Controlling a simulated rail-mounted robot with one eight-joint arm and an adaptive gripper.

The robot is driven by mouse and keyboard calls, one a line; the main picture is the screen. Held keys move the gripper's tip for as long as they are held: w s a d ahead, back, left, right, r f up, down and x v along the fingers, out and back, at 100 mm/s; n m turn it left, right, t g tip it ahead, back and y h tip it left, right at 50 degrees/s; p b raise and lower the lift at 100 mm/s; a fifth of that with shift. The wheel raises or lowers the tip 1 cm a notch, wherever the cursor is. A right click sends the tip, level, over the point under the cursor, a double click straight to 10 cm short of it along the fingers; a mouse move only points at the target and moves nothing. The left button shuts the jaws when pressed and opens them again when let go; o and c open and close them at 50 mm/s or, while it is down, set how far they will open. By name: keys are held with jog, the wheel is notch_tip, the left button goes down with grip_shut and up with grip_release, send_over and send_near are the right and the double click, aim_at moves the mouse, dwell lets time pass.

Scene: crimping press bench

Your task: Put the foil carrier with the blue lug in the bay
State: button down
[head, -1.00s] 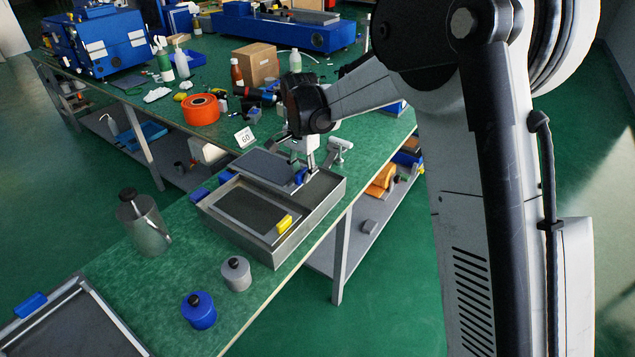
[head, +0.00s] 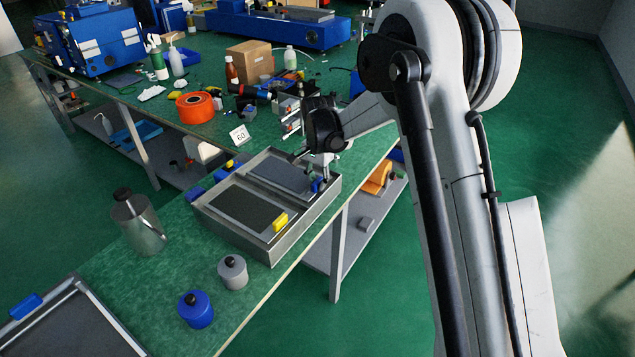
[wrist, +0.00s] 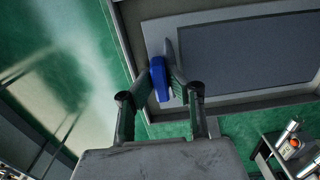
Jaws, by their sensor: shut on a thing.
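My gripper (head: 318,181) is shut on the blue lug (wrist: 159,80) of a flat grey foil carrier with a dark panel. The lug sits between both fingers in the wrist view. The carrier (head: 278,172) lies level within the walls of the far part of a grey metal tray (head: 238,246). I cannot tell whether its underside touches the tray floor. A second dark-panelled carrier (head: 240,208) with a yellow lug (head: 280,221) sits in the near part of the tray.
Blue and grey lidded pots (head: 196,310) (head: 233,272) and a metal jug (head: 138,222) stand nearer. A "60" card (head: 240,136) and an orange reel (head: 195,107) are beyond the tray. Another tray (head: 75,320) is at lower left. The table's right edge runs close beside the tray.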

jog(key=c, duration=2)
grip_release()
notch_tip(320, 180, up, 12)
jog(key=s+d+r+n+t, duration=0.1)
jog(key=s+d+r+n, duration=0.1)
jog(key=s+d+r, duration=0.45)
jog(key=s+d+r+n+t, duration=0.25)
jog(key=s+r, duration=0.45)
jog(key=s, duration=0.5)
jog(key=s+d+f+n+t, duration=0.1)
jog(key=s+d+f, duration=0.1)
jog(key=s, duration=0.7)
jog(key=s+d+f+n+t, duration=0.1)
jog(key=s+d+n+t, duration=0.1)
jog(key=s, duration=0.8)
jog(key=shift+d+f, duration=0.4)
jog(key=shift+d, duration=0.25)
